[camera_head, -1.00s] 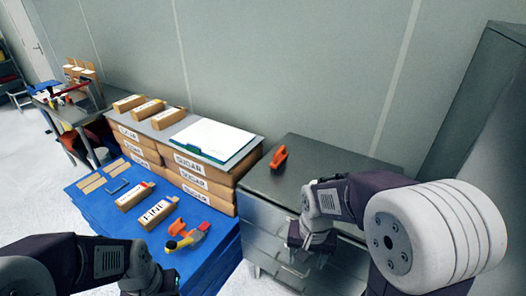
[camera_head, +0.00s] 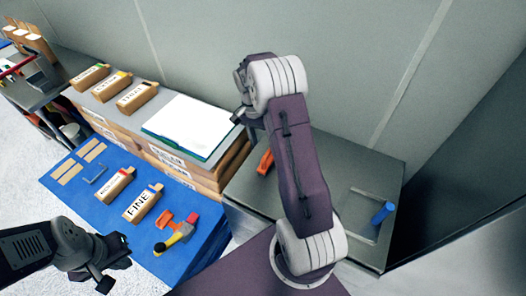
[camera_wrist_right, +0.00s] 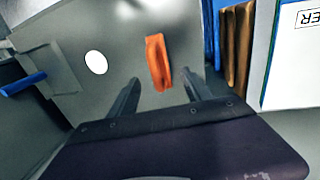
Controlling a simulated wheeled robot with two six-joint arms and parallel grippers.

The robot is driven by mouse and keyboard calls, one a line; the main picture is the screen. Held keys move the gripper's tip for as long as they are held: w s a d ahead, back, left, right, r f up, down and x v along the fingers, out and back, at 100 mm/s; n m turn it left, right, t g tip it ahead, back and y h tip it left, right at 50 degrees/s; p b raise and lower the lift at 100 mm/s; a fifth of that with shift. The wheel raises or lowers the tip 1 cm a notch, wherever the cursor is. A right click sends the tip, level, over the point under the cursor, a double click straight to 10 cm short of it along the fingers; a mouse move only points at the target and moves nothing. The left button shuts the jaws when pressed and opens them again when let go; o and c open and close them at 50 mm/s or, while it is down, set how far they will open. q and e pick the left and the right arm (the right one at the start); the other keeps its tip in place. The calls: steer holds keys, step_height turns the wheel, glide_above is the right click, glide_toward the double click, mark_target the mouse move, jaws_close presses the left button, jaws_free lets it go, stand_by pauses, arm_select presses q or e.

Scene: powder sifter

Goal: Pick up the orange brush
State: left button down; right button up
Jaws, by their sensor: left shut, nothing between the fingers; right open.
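The orange brush (camera_head: 265,162) lies on the grey metal cabinet top (camera_head: 390,170), partly hidden behind my right arm in the head view. In the right wrist view the orange brush (camera_wrist_right: 158,62) lies beyond and roughly between my open fingertips, apart from them. My right gripper (camera_wrist_right: 160,88) is open and empty. In the head view it is mostly hidden by its own arm. My left gripper (camera_head: 106,280) is shut and empty at the lower left, in front of the blue table.
The blue table (camera_head: 75,198) holds boxes, one marked FINE (camera_head: 142,205), and orange, yellow and red tools (camera_head: 176,232). A white board (camera_head: 188,125) lies on stacked sugar boxes left of the cabinet.

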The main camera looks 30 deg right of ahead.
steer(key=f, duration=0.3)
steer(key=f+p, duration=0.1)
steer(key=shift+s+d+f, duration=0.25)
steer(key=shift+d+f, duration=0.05)
steer(key=shift+d, duration=0.05)
steer(key=f, duration=0.2)
steer(key=s+f+p, duration=0.1)
steer(key=shift+d+f, duration=0.2)
steer(key=shift+f, duration=0.2)
steer(key=shift+w+d+f, duration=0.1)
steer(key=shift+d+f, duration=0.05)
steer(key=shift+f, duration=0.25)
steer(key=shift+r, duration=0.1)
jaws_close()
